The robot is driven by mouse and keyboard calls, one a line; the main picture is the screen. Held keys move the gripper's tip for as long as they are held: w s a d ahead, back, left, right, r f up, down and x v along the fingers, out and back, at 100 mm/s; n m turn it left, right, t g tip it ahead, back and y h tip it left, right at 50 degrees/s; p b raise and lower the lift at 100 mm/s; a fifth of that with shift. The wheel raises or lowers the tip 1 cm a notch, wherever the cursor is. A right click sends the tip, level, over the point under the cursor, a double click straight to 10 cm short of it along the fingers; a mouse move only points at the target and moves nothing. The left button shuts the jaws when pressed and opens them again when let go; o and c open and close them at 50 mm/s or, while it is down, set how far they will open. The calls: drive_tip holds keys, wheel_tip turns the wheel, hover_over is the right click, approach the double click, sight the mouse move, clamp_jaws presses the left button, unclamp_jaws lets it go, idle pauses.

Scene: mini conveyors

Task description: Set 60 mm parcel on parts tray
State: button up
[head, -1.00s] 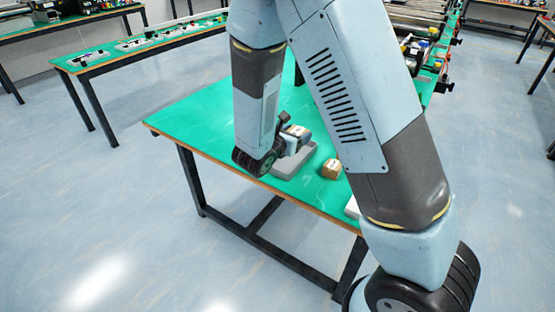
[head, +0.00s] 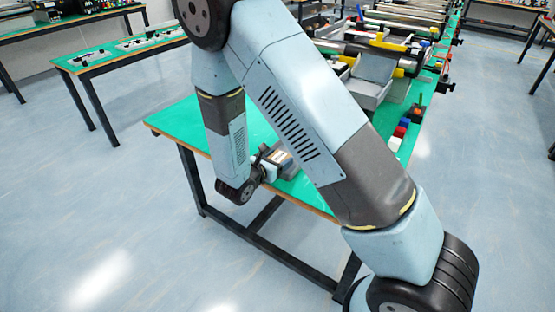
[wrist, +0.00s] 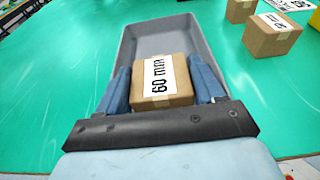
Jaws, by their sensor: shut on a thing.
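The 60 mm parcel (wrist: 163,82) is a small brown box with a white label reading "60 mm". In the wrist view it sits between the two blue fingers of my gripper (wrist: 160,72), which is shut on it. The parts tray (wrist: 160,40) is a shallow grey tray with raised walls, just beyond the parcel. The parcel overlaps the near part of the tray in this view, so I cannot tell whether it touches the tray. In the head view my gripper (head: 268,163) is low over the green table, and my arm hides much of that area.
Two other brown parcels, one nearer (wrist: 272,34) and one farther (wrist: 241,10), stand on the green table (wrist: 60,120) right of the tray. Conveyors and grey bins (head: 375,70) stand farther back. The table left of the tray looks clear.

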drive_tip(key=shift+f, duration=0.3)
drive_tip(key=shift+s+f, duration=0.1)
drive_tip(key=o, duration=1.1)
drive_tip(key=shift+s, duration=0.1)
drive_tip(key=shift+c, duration=0.2)
drive_tip(key=shift+s+a+r, duration=0.15)
drive_tip(key=shift+a+r, duration=0.05)
drive_tip(key=shift+r, duration=0.1)
drive_tip(key=v, duration=1.1)
drive_tip(key=shift+a+r, duration=0.1)
drive_tip(key=shift+r, duration=0.15)
